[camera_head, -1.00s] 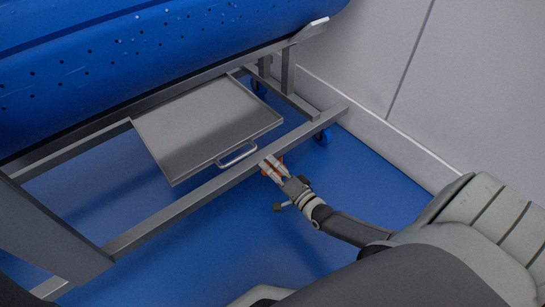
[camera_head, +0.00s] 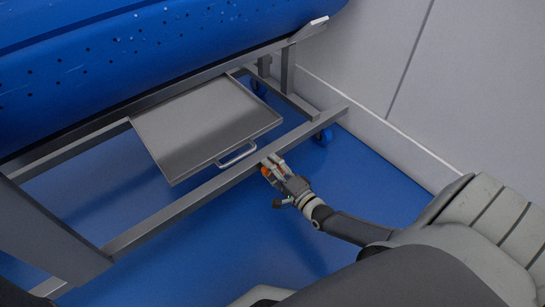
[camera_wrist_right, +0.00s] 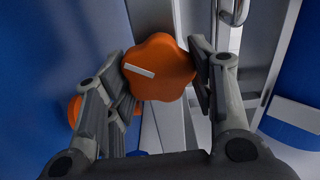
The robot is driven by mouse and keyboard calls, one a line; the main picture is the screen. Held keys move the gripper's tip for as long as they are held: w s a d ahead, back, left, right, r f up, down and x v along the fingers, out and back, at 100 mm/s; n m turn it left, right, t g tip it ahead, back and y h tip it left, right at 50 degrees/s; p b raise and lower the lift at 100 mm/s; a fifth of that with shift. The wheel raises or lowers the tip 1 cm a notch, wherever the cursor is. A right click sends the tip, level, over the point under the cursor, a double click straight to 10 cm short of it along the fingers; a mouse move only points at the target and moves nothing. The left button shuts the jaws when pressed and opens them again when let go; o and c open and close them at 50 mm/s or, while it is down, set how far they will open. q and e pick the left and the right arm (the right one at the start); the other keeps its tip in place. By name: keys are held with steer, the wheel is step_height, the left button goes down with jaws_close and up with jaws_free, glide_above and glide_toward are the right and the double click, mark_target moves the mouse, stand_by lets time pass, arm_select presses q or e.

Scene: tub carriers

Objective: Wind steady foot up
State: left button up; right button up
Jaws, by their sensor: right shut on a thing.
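The steady foot's orange lobed knob (camera_wrist_right: 160,68) has a white mark on its face and sits between my right gripper's fingers in the right wrist view. My right gripper (camera_head: 270,167) is shut on this knob, beside the near lower rail of the carrier frame; a bit of the knob's orange shows between the fingers in the head view. Another orange part (camera_wrist_right: 76,112) shows lower left, partly hidden behind a finger. The foot's lower end is hidden. My left gripper is out of view.
The grey carrier frame (camera_head: 190,200) bears a blue tub (camera_head: 150,60). A metal tray (camera_head: 205,125) with a handle (camera_head: 237,156) juts out just left of my right gripper. Blue castors (camera_head: 322,137) stand near the wall. The blue floor right of the rail is clear.

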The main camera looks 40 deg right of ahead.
steer(key=o, duration=1)
steer(key=shift+o, duration=0.2)
steer(key=shift+s, duration=0.1)
steer(key=s, duration=1.2)
steer(key=shift+d, duration=0.45)
steer(key=shift+w, duration=0.1)
